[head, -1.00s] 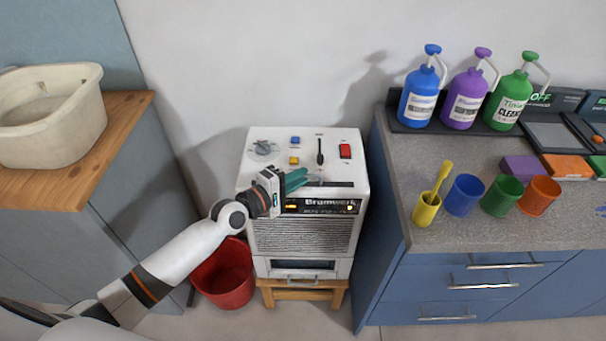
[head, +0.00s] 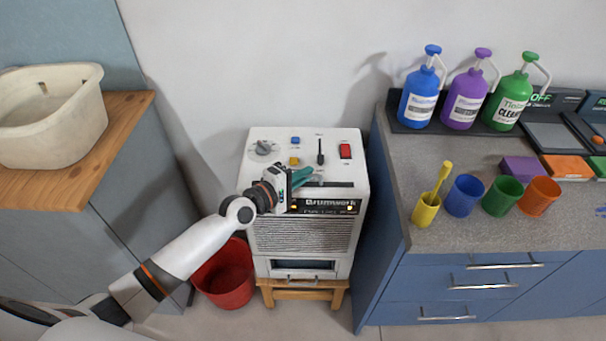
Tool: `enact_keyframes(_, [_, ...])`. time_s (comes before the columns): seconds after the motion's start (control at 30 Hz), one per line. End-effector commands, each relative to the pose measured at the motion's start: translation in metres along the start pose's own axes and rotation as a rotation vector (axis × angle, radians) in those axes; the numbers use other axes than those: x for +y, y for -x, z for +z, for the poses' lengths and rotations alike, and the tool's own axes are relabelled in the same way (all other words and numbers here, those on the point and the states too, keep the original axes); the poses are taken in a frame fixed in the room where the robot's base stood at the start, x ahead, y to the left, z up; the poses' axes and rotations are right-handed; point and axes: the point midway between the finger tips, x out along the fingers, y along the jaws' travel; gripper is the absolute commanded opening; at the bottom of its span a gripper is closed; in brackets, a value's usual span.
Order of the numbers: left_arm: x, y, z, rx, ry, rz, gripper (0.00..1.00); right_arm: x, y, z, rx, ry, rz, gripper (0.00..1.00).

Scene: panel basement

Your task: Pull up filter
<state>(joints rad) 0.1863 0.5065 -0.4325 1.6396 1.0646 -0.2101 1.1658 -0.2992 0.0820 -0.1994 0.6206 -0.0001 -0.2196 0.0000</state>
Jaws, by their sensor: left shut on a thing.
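A white machine (head: 305,238) labelled Brumwerk stands on a low wooden stool. Its top carries a round dial, a blue and a yellow button, a black lever, a red switch and a dark slot (head: 338,185). My left gripper (head: 312,180), with green fingers, is over the front of the top, by the left end of the slot. It is shut on a small greyish part there, which I take to be the filter (head: 317,178). The fingers hide most of it, and I cannot tell how far it is out of the slot. My right gripper is not in view.
A red bucket (head: 226,276) stands on the floor left of the machine. A blue cabinet with a grey counter (head: 470,229) is close on the right, holding bottles, cups and sponges. A cream basin (head: 52,116) sits on a wooden top at left.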

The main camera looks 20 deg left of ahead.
Motion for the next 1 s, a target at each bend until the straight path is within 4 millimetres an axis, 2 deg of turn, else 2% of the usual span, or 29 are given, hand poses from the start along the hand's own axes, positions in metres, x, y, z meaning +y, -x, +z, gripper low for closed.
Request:
enact_keyframes(0.03, [-0.011, 0.001, -0.001, 0.000, -0.001, -0.005, 0.00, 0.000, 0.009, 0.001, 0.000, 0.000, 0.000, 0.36])
enact_keyframes(0.17, [-0.036, 0.005, -0.004, 0.000, -0.002, -0.008, 0.00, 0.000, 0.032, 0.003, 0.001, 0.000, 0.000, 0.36])
enact_keyframes(0.6, [-0.150, 0.022, -0.019, -0.001, -0.002, -0.013, 0.00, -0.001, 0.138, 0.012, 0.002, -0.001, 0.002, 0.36])
enact_keyframes(0.8, [-0.184, 0.028, -0.023, -0.002, -0.002, -0.013, 0.00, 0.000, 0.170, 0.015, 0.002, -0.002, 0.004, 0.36])
enact_keyframes(1.0, [-0.200, 0.030, -0.025, -0.002, -0.003, -0.012, 0.00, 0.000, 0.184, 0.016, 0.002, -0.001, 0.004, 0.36])
